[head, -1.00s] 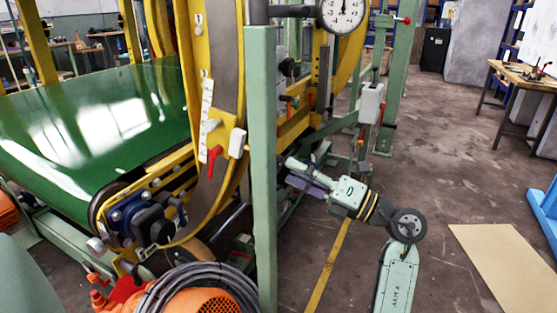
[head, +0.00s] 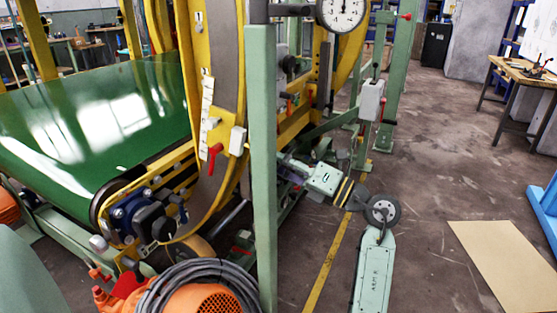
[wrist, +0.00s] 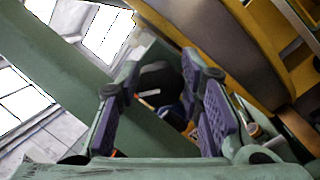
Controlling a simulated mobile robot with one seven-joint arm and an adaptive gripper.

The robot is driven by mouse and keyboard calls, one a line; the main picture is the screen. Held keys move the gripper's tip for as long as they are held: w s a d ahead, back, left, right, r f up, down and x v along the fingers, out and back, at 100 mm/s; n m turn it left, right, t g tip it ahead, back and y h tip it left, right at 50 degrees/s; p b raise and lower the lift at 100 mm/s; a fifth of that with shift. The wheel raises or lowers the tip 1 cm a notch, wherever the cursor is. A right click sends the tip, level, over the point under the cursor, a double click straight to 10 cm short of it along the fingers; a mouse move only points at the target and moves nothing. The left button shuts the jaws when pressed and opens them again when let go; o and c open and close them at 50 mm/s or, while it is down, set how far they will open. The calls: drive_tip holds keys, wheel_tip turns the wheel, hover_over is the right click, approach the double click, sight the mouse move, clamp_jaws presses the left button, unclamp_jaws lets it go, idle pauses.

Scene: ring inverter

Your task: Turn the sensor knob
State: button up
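My gripper (wrist: 160,77) is open in the wrist view, with its two purple-padded fingers spread apart. A dark rounded part (wrist: 158,84) with a small pale mark shows beyond and between the fingertips; I cannot tell whether it is the sensor knob or whether the fingers touch it. In the head view my gripper (head: 284,172) is low beside the green post, which partly hides it. A black knob (head: 288,65) sits on the machine behind the post, well above my gripper. I cannot tell for sure which part is the sensor knob.
The green post (head: 262,180) stands close to my gripper. A yellow ring frame (head: 238,70) with a red lever (head: 214,152) is to its left.

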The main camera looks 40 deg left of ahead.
drive_tip(key=c, duration=0.6)
drive_tip(key=shift+r+m+p, duration=0.15)
drive_tip(key=shift+m+p, duration=0.15)
drive_tip(key=shift+p, duration=0.35)
drive_tip(key=shift+w+r+m+p, duration=0.1)
drive_tip(key=shift+m+p, duration=0.5)
drive_tip(key=shift+p, duration=0.3)
drive_tip(key=m+p, duration=0.3)
drive_tip(key=p, duration=0.2)
drive_tip(key=m+p, duration=0.3)
drive_tip(key=p, duration=0.1)
drive_tip(key=shift+m, duration=0.3)
drive_tip(key=shift+f+m+p, duration=0.3)
drive_tip(key=shift+m+p, duration=0.9)
drive_tip(key=shift+p, duration=0.05)
